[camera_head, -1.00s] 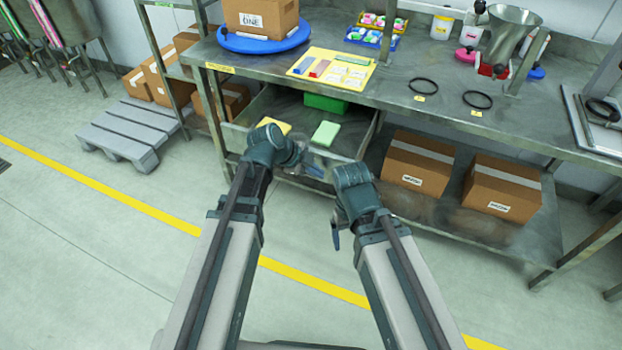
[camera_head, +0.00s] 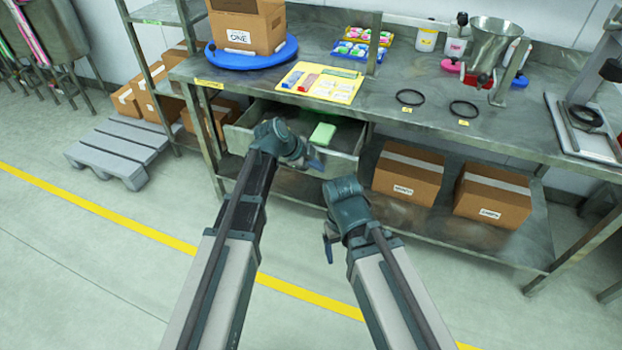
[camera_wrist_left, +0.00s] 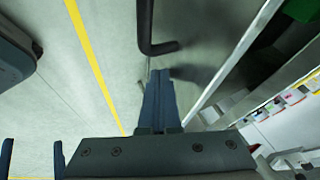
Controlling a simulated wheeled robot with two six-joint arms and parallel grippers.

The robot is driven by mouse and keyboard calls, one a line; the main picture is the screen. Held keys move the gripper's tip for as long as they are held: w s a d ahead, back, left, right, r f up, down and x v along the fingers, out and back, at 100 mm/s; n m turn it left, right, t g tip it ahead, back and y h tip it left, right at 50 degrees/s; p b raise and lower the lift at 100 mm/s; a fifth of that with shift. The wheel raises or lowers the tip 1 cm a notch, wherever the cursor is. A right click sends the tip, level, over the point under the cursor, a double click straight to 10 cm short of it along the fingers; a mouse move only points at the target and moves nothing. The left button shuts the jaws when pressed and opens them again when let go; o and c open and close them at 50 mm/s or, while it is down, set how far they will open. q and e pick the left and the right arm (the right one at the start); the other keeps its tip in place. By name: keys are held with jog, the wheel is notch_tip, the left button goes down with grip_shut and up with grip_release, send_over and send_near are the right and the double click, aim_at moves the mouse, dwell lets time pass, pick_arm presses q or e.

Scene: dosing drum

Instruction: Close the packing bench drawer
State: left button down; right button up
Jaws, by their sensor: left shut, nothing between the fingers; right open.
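The packing bench drawer (camera_head: 340,163) is partly open under the left part of the bench, in the head view. A light green block (camera_head: 322,133) lies inside it. My left gripper (camera_head: 316,163) is shut and empty at the drawer's front. In the left wrist view its closed blue fingers (camera_wrist_left: 160,85) point toward the end of a dark bent bar (camera_wrist_left: 148,30), which looks like the drawer handle. Whether they touch it or the drawer front, I cannot tell. My right gripper (camera_head: 328,248) is open and empty, lower down and clear of the bench.
The bench top (camera_head: 440,115) carries a carton (camera_head: 245,28) on a blue turntable, a yellow board (camera_head: 318,84), black rings and a metal funnel. Two cartons (camera_head: 408,172) stand on the lower shelf to the right. A grey pallet (camera_head: 118,150) lies left. The floor in front is clear.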

pick_arm(q)
send_over(337, 140)
jog(key=shift+s+a, duration=0.1)
jog(key=shift+s, duration=0.3)
jog(key=shift+w, duration=0.25)
jog(key=shift+w+r, duration=0.1)
